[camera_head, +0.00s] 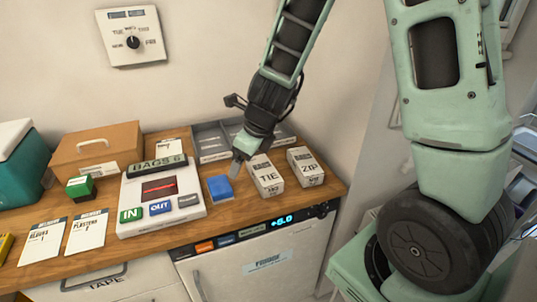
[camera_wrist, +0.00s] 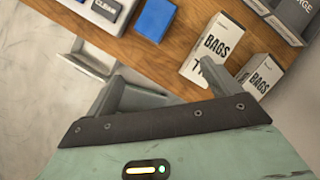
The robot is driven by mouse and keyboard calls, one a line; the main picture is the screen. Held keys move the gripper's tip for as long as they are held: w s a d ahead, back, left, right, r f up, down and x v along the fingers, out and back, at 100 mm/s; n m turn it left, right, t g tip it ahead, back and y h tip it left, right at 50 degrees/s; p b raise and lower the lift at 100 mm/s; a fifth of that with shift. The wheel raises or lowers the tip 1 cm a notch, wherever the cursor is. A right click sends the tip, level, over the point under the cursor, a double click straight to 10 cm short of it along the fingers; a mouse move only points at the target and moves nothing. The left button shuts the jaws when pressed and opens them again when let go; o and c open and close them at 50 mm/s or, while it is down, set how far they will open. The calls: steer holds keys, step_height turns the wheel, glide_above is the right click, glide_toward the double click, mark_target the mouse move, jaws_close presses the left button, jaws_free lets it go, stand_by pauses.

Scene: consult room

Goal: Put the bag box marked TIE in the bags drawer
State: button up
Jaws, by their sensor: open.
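The white bag box marked TIE (camera_head: 267,176) stands on the wooden counter, right of a blue block (camera_head: 220,189). In the wrist view the box (camera_wrist: 212,45) shows BAGS on its side, with its lower letters partly hidden by a fingertip. The similar ZIP box (camera_head: 305,167) stands to its right; it also shows in the wrist view (camera_wrist: 262,75). My gripper (camera_head: 241,158) is open and empty, above the counter just left of the TIE box; its spread fingers show in the wrist view (camera_wrist: 165,80). I cannot identify a drawer marked for bags.
A counter device labelled BAGS 6 (camera_head: 160,195) stands left of the blue block. Grey trays (camera_head: 213,142) stand behind the boxes. A TAPE drawer (camera_head: 105,283) and a small fridge (camera_head: 255,262) are below the counter (camera_head: 225,212). A wall dial (camera_head: 131,37) hangs above.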

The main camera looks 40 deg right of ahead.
steer(key=w+d+r+m+h+p, duration=0.1)
steer(key=d+m+h+p, duration=0.1)
steer(key=d+m, duration=0.75)
steer(key=b, duration=0.3)
glide_above(263, 168)
steer(key=s, duration=0.2)
steer(key=shift+n, duration=0.35)
step_height(263, 168, down, 10)
steer(key=shift+s+f, duration=0.1)
steer(key=shift+f, duration=0.05)
steer(key=shift+p+x, duration=1.05)
steer(key=shift+x, duration=1.85)
steer(key=shift+s+a, duration=0.1)
steer(key=shift+a, duration=0.05)
steer(key=c, duration=1.3)
